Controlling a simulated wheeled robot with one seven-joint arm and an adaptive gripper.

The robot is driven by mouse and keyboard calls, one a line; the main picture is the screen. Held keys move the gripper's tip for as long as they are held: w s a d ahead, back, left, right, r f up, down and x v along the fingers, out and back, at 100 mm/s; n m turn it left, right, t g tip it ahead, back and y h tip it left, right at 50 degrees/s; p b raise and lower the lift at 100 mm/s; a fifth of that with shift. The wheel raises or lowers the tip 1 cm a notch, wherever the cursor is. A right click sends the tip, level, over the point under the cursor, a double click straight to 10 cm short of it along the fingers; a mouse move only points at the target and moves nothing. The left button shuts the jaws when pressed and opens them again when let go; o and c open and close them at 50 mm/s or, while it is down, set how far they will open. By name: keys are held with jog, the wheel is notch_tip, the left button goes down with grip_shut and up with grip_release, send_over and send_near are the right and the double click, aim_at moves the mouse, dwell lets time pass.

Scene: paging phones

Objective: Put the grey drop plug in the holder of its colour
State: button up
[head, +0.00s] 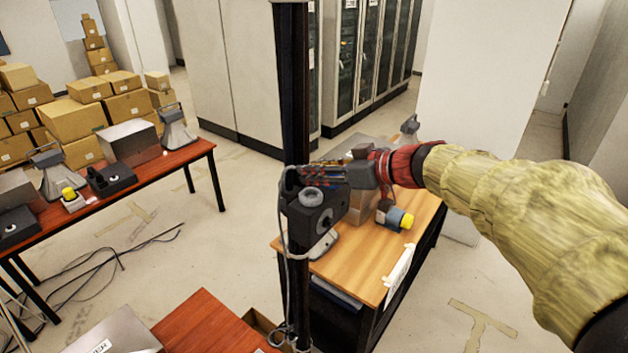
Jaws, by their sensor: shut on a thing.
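My gripper (332,178) reaches in from the right, at the end of a red wrist and yellow-sleeved arm, and points left over the wooden table. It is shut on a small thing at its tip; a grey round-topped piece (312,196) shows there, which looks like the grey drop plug. Dark parts and cables partly hide it. A grey cylinder with a yellow end (396,218) lies tilted at the wooden table's right side, below my wrist. I cannot make out a grey holder.
The wooden table (385,262) carries a grey box and has a white label on its edge. A red-brown table (195,152) at left holds black units, grey horns, a metal box and a yellow knob in a pale base (73,200). Cables lie on the floor between the tables.

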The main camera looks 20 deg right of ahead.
jog(key=shift+w+f, duration=0.2)
jog(key=shift+f, duration=1.65)
jog(key=shift+d+f, duration=0.1)
jog(key=shift+f, duration=0.15)
jog(key=o, duration=1.2)
jog(key=shift+c, duration=0.2)
